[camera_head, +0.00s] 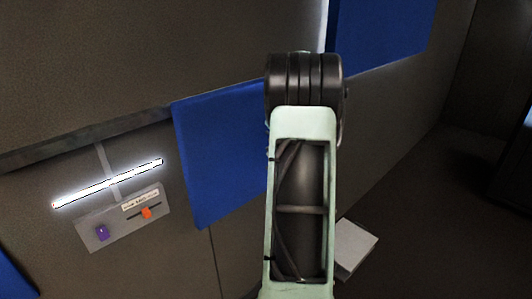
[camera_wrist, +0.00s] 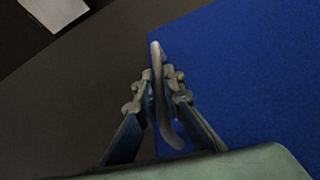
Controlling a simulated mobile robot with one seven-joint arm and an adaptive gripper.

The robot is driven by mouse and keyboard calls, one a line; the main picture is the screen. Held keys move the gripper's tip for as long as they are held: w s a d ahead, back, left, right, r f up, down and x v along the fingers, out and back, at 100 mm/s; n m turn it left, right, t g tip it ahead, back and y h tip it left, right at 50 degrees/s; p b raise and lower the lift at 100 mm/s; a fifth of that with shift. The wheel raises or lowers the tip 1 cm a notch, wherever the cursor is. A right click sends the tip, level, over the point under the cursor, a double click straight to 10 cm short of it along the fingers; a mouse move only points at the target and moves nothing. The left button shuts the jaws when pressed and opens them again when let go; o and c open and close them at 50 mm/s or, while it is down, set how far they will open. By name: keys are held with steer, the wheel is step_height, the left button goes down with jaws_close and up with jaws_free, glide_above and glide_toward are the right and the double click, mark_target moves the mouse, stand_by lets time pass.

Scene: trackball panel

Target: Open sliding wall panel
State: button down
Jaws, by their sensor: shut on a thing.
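A blue wall panel (camera_head: 215,160) sits on the brown wall in the middle of the head view, partly hidden behind my arm. It fills the right side of the wrist view (camera_wrist: 250,80). A grey curved handle (camera_wrist: 170,130) stands along the panel's left edge in the wrist view. My gripper (camera_wrist: 160,86) is shut on this handle, with one finger on each side of it. In the head view my arm hides the gripper and the handle.
A glowing light bar (camera_head: 110,183) and a control plate (camera_head: 125,222) with a purple knob (camera_head: 102,232) and an orange slider (camera_head: 147,213) are on the wall at left. Another blue panel (camera_head: 385,30) is at upper right. A white block (camera_head: 355,246) lies low, right of my arm.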

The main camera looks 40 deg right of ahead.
steer(key=shift+d, duration=0.6)
steer(key=c, duration=2)
jaws_free()
steer(key=shift+c, duration=0.2)
steer(key=shift+a, duration=0.1)
steer(key=v, duration=1.2)
steer(key=shift+w, duration=0.1)
